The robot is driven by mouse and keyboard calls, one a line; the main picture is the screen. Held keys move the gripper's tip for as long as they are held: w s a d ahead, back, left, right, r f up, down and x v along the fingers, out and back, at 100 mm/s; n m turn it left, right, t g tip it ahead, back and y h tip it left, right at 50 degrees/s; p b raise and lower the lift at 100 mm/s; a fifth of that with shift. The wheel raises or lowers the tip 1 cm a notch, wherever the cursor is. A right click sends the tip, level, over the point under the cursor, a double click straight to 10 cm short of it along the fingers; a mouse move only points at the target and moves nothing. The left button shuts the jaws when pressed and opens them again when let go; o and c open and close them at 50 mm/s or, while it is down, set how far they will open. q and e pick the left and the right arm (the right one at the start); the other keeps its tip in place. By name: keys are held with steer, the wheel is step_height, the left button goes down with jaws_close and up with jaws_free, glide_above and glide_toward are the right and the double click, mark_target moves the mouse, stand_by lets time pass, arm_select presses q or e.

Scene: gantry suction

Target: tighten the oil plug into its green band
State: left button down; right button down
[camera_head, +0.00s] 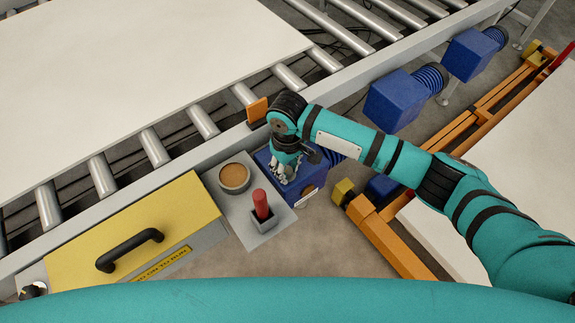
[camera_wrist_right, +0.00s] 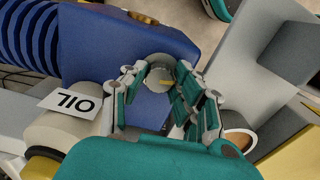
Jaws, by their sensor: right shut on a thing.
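My right gripper (camera_head: 286,172) reaches down onto a blue motor housing (camera_head: 311,188) beside the conveyor. In the wrist view, the fingers of this gripper (camera_wrist_right: 161,88) are closed around the oil plug (camera_wrist_right: 158,76), a round pale grey cap on the blue housing (camera_wrist_right: 110,42). A short yellow mark shows on the plug's face. I cannot make out a green band; the fingers cover part of the plug's surroundings. The plug itself is hidden in the head view. My left gripper is not in view.
Left of the gripper, a grey plate (camera_head: 227,201) holds a round cup with brown contents (camera_head: 234,177) and a red-handled item in a grey holder (camera_head: 262,206). A yellow-lidded box (camera_head: 180,215) with a black handle stands further left. Conveyor rollers (camera_head: 156,146) lie behind; orange rails (camera_head: 388,242) lie right.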

mark_target(287, 170)
steer(key=m+p, duration=0.2)
steer(key=p, duration=0.1)
steer(key=m+p, duration=0.1)
steer(key=p, duration=0.2)
steer(key=shift+s+r+m+p, duration=0.1)
steer(key=shift+r+m+p, duration=0.2)
steer(key=shift+m+p, duration=0.1)
steer(key=shift+f+m+p, duration=0.25)
steer(key=shift+m+p, duration=0.75)
steer(key=shift+p, duration=0.1)
steer(key=c, duration=1)
jaws_free()
step_height(287, 170, up, 12)
steer(key=shift+f, duration=0.1)
